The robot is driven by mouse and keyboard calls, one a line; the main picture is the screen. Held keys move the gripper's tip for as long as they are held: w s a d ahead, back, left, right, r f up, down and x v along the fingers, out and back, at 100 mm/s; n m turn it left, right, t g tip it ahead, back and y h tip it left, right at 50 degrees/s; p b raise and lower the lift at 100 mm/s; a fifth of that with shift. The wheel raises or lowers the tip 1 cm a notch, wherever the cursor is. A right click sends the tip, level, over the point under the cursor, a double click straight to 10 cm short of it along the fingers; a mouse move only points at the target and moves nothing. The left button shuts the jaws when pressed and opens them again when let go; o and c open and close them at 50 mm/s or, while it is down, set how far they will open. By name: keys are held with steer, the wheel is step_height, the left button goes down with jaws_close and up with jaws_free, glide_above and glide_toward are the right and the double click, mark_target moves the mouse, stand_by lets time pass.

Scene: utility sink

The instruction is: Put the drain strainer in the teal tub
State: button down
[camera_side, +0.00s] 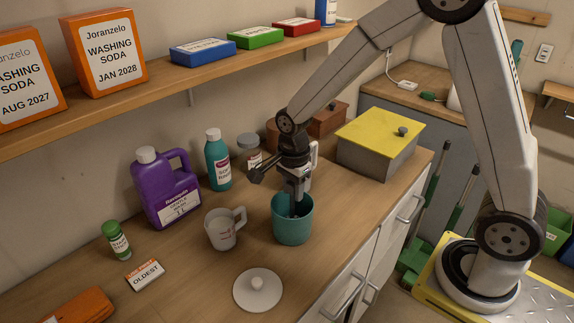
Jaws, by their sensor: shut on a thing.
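The teal tub (292,228) stands upright and open-topped on the wooden counter, near its front edge. My gripper (297,207) points straight down over it, with its fingertips inside the tub's mouth. It is shut on a small dark thing, apparently the drain strainer, which is mostly hidden by the fingers and the tub wall. I cannot tell whether that thing touches the tub floor. No other drain strainer shows on the counter.
A white mug (222,232) stands close left of the tub. A white knobbed lid (258,291) lies in front. Behind are a purple jug (168,193), a teal bottle (218,162) and a jar (248,152). A yellow-lidded grey box (378,145) is at right. A shelf overhangs the back.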

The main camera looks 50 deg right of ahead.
steer(key=shift+f, duration=0.45)
steer(key=shift+f, duration=0.1)
steer(key=shift+c, duration=1.8)
jaws_free()
step_height(320, 180, up, 12)
steer(key=shift+r, duration=0.15)
steer(key=shift+s, duration=0.1)
